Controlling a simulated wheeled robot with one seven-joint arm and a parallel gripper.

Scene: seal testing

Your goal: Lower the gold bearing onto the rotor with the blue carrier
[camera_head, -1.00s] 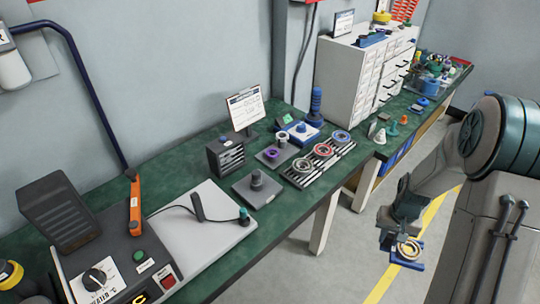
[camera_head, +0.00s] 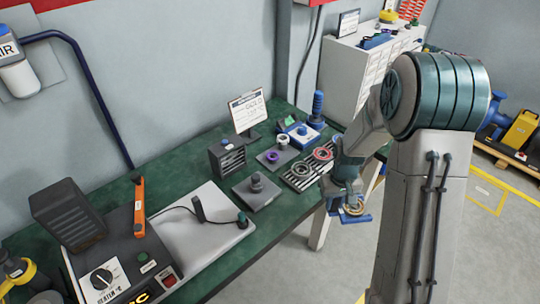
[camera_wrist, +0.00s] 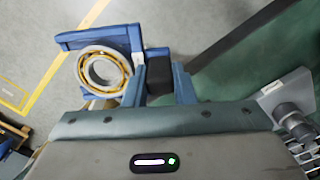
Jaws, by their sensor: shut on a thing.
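My gripper (camera_head: 346,203) is shut on the blue carrier (camera_head: 362,219), beside the table's front edge and over the floor. The wrist view shows my gripper (camera_wrist: 160,86) with its fingers on either side of a dark block of the carrier (camera_wrist: 88,38). The gold bearing (camera_wrist: 103,70), a ring with a gold band and pale rims, lies in the carrier. It also shows small in the head view (camera_head: 354,208). A dark grey post on a square plate (camera_head: 256,186), likely the rotor, stands on the green table, left of my gripper and apart from it.
A slotted rack (camera_head: 296,182) with a red-ringed bearing (camera_head: 323,154) stands at the table's front edge, near my gripper. A plate with a purple ring (camera_head: 272,157), a dark box (camera_head: 227,155) and a sign (camera_head: 247,110) stand behind. A grey tester (camera_head: 110,262) is at left.

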